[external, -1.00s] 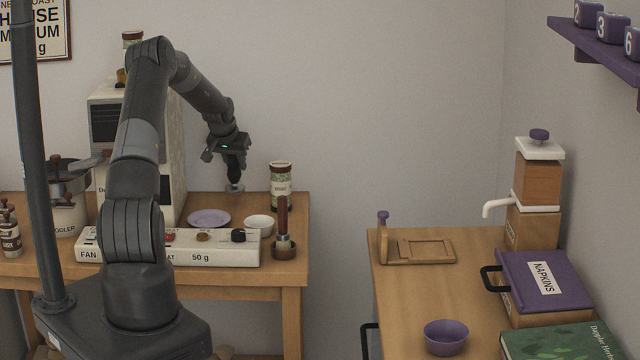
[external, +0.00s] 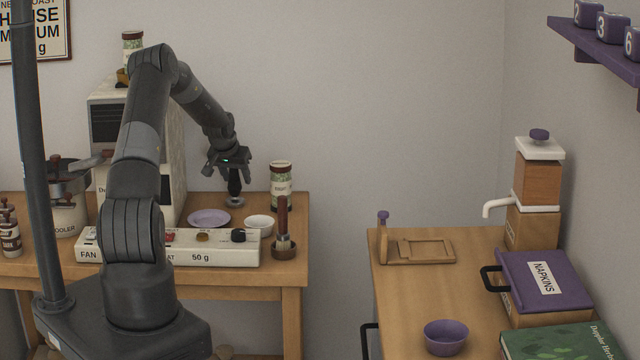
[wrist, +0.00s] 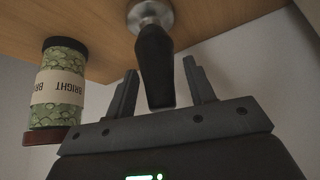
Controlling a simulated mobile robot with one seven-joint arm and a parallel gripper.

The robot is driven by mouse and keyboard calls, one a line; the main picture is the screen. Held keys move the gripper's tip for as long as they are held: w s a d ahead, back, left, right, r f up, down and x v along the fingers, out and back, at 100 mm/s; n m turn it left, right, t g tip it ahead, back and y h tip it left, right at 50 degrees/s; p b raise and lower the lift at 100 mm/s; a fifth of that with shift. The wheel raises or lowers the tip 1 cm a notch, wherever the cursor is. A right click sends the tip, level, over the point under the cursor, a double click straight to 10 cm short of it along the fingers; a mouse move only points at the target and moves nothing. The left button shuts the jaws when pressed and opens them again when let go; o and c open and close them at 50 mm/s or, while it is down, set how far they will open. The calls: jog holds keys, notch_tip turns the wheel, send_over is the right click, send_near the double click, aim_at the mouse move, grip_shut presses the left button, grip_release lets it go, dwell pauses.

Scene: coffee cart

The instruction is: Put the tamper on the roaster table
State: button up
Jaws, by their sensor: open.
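The tamper (external: 235,184) has a black handle and a round metal base. It stands upright on the roaster table (external: 292,277), behind the white bowl, with its base on the tabletop. My gripper (external: 230,174) is above it, fingers pointing down and spread apart. In the wrist view the tamper (wrist: 154,62) shows with its handle end between the open fingers of my gripper (wrist: 160,72), with a gap on each side. The metal base meets the wooden top at the upper edge of that view.
A jar (external: 281,186) stands right of the tamper. A purple plate (external: 209,218), a white bowl (external: 258,224), a control panel (external: 200,255) and a wooden-handled tool (external: 283,228) are in front. The roaster (external: 171,140) stands to the left.

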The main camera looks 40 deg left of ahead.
jog(key=v, duration=1.2)
jog(key=shift+r, duration=0.15)
jog(key=s+d+r+m, duration=0.2)
jog(key=s+d+r, duration=0.2)
jog(key=d+r, duration=0.7)
jog(key=s+d+r+m, duration=0.1)
jog(key=s+d+r, duration=0.5)
jog(key=d, duration=0.9)
jog(key=s+d+r+m+h, duration=0.1)
jog(key=s+d+r, duration=0.1)
jog(key=s+d, duration=0.6)
jog(key=s+d+r+m+h, duration=0.1)
jog(key=s+d, duration=0.8)
jog(key=s, duration=0.7)
jog(key=shift+r+h, duration=0.4)
